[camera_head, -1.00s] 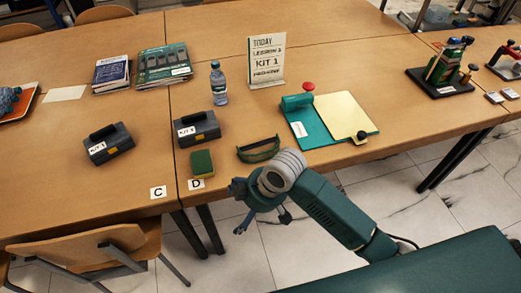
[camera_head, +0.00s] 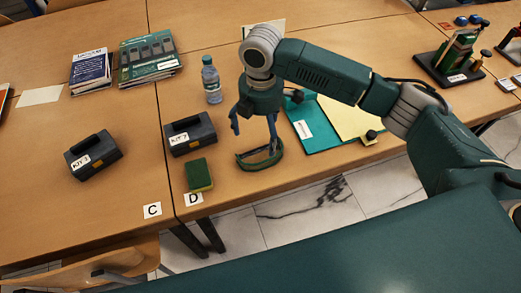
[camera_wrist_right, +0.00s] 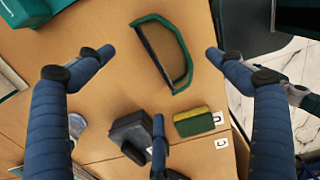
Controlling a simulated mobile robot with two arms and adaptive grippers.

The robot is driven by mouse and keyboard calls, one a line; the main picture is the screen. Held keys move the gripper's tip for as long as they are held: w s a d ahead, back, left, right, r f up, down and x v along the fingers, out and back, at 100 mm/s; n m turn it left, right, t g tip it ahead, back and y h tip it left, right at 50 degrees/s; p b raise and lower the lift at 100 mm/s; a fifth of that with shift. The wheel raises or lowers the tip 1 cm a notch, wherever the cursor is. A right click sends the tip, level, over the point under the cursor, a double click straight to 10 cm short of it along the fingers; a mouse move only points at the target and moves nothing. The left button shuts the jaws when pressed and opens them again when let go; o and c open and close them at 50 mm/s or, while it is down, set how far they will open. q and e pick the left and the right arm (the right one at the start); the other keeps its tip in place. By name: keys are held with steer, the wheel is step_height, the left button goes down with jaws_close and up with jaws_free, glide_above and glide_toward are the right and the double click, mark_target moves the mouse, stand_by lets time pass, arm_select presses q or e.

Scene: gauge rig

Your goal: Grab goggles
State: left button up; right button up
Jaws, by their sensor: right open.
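The goggles (camera_head: 260,159), a dark green curved frame, lie on the table near its front edge, right of the green and yellow sponge. My right gripper (camera_head: 254,132) hangs over them, pointing down, and hides part of them in the head view. In the right wrist view the goggles (camera_wrist_right: 185,68) show whole, with bare wood inside their outline. The blue fingers of my right gripper (camera_wrist_right: 159,58) are spread wide and empty, with the goggles in the gap between them. I cannot tell if a fingertip touches the table. My left gripper is not in view.
The sponge (camera_head: 199,175) and a black kit case (camera_head: 190,133) stand left of the goggles. A water bottle (camera_head: 211,82) is behind. A teal board with a yellow sheet (camera_head: 345,115) lies to the right, partly under my arm. Bare table lies left of the second case (camera_head: 93,157).

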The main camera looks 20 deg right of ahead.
mark_target(260, 149)
steer(key=f, duration=0.3)
steer(key=shift+s+f, duration=0.2)
steer(key=shift+f, duration=0.4)
step_height(260, 149, down, 4)
steer(key=shift+a+f+p, duration=0.15)
steer(key=shift+p, duration=0.5)
steer(key=shift+f, duration=0.45)
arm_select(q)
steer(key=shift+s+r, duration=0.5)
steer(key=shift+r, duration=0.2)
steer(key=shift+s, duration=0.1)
arm_select(e)
steer(key=shift+c, duration=0.5)
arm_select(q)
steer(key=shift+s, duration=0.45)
arm_select(e)
steer(key=c, duration=1.2)
